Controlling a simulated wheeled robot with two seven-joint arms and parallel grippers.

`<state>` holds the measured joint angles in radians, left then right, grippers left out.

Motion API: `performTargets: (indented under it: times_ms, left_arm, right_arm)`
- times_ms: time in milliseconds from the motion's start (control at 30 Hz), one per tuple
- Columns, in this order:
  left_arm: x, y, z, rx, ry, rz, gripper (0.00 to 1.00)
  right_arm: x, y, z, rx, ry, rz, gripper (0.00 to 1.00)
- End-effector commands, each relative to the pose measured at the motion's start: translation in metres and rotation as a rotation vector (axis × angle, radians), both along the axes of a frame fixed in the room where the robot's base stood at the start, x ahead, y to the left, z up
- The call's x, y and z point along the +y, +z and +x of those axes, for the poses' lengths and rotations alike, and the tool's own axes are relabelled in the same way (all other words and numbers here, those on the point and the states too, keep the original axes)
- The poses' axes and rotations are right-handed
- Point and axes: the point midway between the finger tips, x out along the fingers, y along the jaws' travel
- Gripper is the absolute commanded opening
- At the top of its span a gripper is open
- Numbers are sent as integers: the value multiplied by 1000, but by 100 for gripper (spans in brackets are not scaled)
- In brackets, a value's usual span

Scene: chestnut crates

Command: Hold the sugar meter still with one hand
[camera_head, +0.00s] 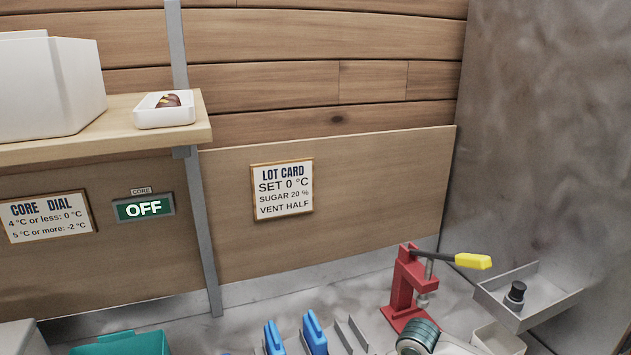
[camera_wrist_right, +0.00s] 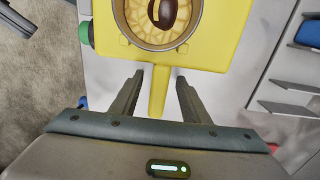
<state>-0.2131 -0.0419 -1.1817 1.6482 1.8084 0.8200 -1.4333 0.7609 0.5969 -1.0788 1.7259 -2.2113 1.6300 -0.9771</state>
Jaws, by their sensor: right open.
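In the right wrist view a yellow device, which I take to be the sugar meter (camera_wrist_right: 222,40), shows its body at the top. It has a round metal-rimmed well (camera_wrist_right: 187,40) with a pale patterned inside and a dark brown chestnut (camera_wrist_right: 168,16) in it. A green knob (camera_wrist_right: 86,33) is at its left side. Its yellow handle (camera_wrist_right: 158,98) points down between the fingers of my right gripper (camera_wrist_right: 160,78). The gripper is open, with gaps on both sides of the handle. The top of the meter is cut off.
A red press (camera_head: 405,285) with a yellow-tipped lever stands on the bench. Right of it is a grey tray (camera_head: 560,302) with a black knob (camera_head: 515,294). Blue upright pieces (camera_head: 314,332) and a teal tray (camera_head: 120,345) are in front. The lot card (camera_head: 283,189) reads sugar 20 %.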

Motion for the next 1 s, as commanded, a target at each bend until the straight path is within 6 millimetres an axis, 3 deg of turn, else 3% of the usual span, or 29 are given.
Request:
performTargets:
  times_ms: [600, 800, 1000]
  left_arm:
    - [0, 0, 0, 0, 0, 0, 0]
    - [0, 0, 0, 0, 0, 0, 0]
    - [0, 0, 0, 0, 0, 0, 0]
  right_arm:
    - [0, 95, 1, -3, 1, -1, 42]
    - [0, 110, 0, -1, 1, -1, 42]
    - [0, 112, 0, 1, 1, -1, 42]
